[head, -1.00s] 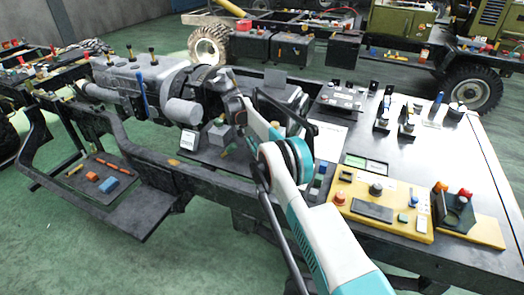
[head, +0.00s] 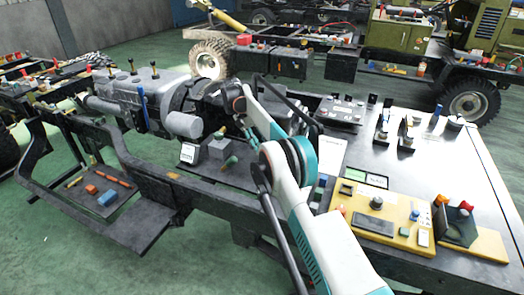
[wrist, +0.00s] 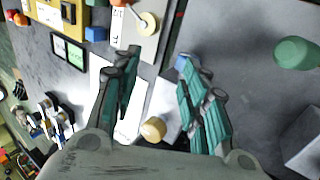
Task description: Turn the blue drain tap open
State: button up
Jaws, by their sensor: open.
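My gripper (wrist: 160,95) is open in the wrist view, its two teal-padded fingers apart with nothing held between them. A small blue piece (wrist: 184,61) shows beside the right fingertip, partly covered by it; I cannot tell whether it is the drain tap. A tan round knob (wrist: 153,129) lies in view between the fingers, lower down. In the head view an upright blue lever (head: 142,108) stands on the side of the grey gearbox (head: 122,92), left of my arm.
A green cylinder (wrist: 297,53) and a grey block (wrist: 303,150) stand right of my gripper. A yellow control panel (head: 385,222) sits on the bench at right. A low tray with loose parts is at left. Green floor (head: 55,255) is clear at front left.

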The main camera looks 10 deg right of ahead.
jog(key=shift+o, duration=0.3)
jog(key=shift+o, duration=1)
jog(key=s+a+r+t+y+p, duration=0.1)
jog(key=s+r+t+y+p, duration=0.2)
jog(key=s+t+p, duration=0.4)
jog(key=shift+t, duration=0.4)
jog(key=b+x, duration=0.1)
jog(key=x, duration=0.3)
jog(key=w+b+x, duration=0.1)
jog(key=b+x, duration=0.1)
jog(key=x, duration=0.3)
jog(key=b+x, duration=0.2)
jog(key=x, duration=0.3)
jog(key=shift+w+a+r, duration=0.1)
jog(key=shift+w+r, duration=0.1)
jog(key=shift+w, duration=0.1)
jog(key=c, duration=1)
